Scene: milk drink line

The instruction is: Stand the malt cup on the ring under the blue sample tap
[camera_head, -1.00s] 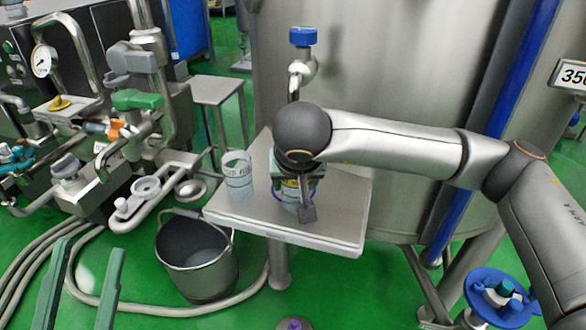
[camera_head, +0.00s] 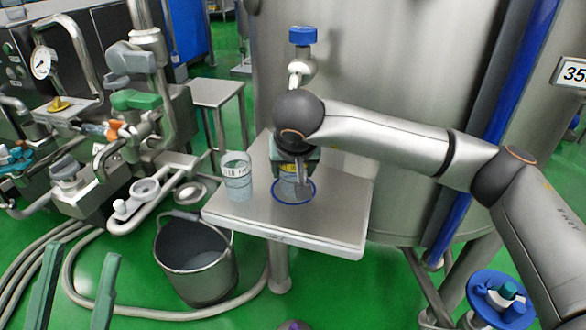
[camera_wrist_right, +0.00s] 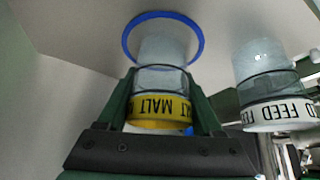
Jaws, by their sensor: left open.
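The malt cup (camera_wrist_right: 160,80), clear with a yellow MALT band, is between the fingers of my right gripper (camera_wrist_right: 160,85), which is shut on it. In the head view the cup (camera_head: 287,187) is partly hidden by that gripper (camera_head: 294,184). Its base appears inside the blue ring (camera_head: 314,192) on the steel table; I cannot tell whether it touches the surface. The ring also shows in the right wrist view (camera_wrist_right: 199,40). The blue sample tap (camera_head: 303,36) is on the tank above. My left gripper (camera_head: 82,252) is open and empty at the lower left, away from the table.
A clear cup with a white FEED band (camera_head: 237,178) stands on the table (camera_head: 330,225) left of the ring. A grey bucket (camera_head: 195,258) and hoses (camera_head: 85,295) are on the floor. Pipes and valves fill the left. The table's front right is clear.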

